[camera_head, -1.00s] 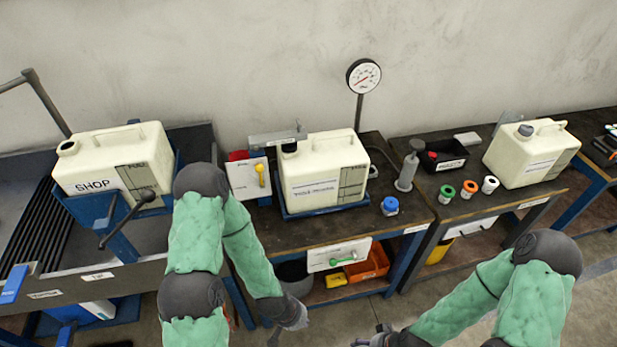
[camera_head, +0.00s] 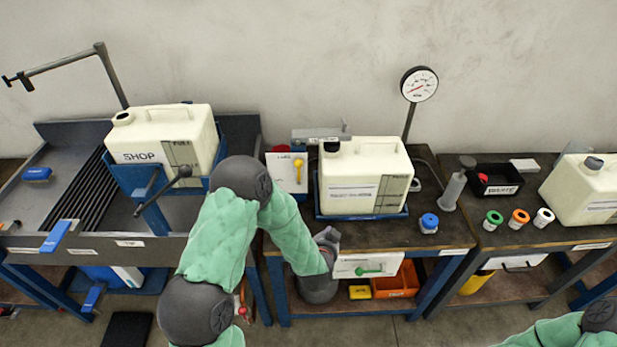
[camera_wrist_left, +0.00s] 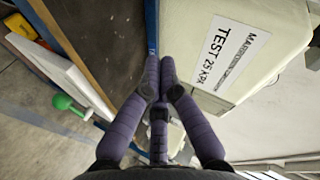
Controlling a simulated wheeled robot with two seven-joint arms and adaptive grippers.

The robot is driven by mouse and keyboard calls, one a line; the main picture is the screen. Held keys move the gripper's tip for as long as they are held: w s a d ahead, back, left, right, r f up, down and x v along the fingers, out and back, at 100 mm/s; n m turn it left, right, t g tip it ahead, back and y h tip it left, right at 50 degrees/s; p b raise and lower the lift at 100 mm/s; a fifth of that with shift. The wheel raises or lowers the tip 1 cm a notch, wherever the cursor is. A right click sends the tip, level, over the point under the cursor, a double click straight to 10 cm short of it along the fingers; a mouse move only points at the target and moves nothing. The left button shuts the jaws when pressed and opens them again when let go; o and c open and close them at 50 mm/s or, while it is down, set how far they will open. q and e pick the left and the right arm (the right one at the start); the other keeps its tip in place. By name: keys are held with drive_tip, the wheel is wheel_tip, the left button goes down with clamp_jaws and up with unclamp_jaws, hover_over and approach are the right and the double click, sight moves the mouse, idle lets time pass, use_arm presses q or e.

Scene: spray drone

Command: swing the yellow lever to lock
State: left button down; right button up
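The yellow lever (camera_head: 298,167) is on a white panel (camera_head: 281,178) at the back left of the middle bench. Its round yellow end is at the top and its arm points down. My left gripper (camera_head: 328,238) is at the front of that bench, below and in front of the lever, apart from it. In the left wrist view its fingers (camera_wrist_left: 159,76) are together, with nothing visible between them, close to the labelled cream canister (camera_wrist_left: 222,55). The lever is not visible there. My right gripper is out of view; only part of the right arm shows.
The cream canister (camera_head: 365,170) sits in a blue tray (camera_head: 352,216) right of the lever panel. A metal bracket (camera_head: 318,135) is above the panel. A green handle (camera_head: 369,270) is on the drawer front.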

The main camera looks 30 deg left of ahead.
sight(299, 171)
use_arm(q)
drive_tip(key=a+r+m+t+y, duration=0.1)
drive_tip(key=a+r+y, duration=0.2)
drive_tip(key=r, duration=0.3)
drive_tip(key=a+r+m+t+y+b, duration=0.1)
drive_tip(key=a+r+m+t+y, duration=0.1)
drive_tip(key=a+r+y, duration=0.1)
wheel_tip(299, 171, up, 3)
drive_tip(key=shift+w+a+f+m+b, duration=0.1)
drive_tip(key=shift+w+a+m+b, duration=0.3)
drive_tip(key=shift+a, duration=0.35)
drive_tip(key=shift+w, duration=0.1)
drive_tip(key=b+x, duration=0.2)
drive_tip(key=x, duration=0.8)
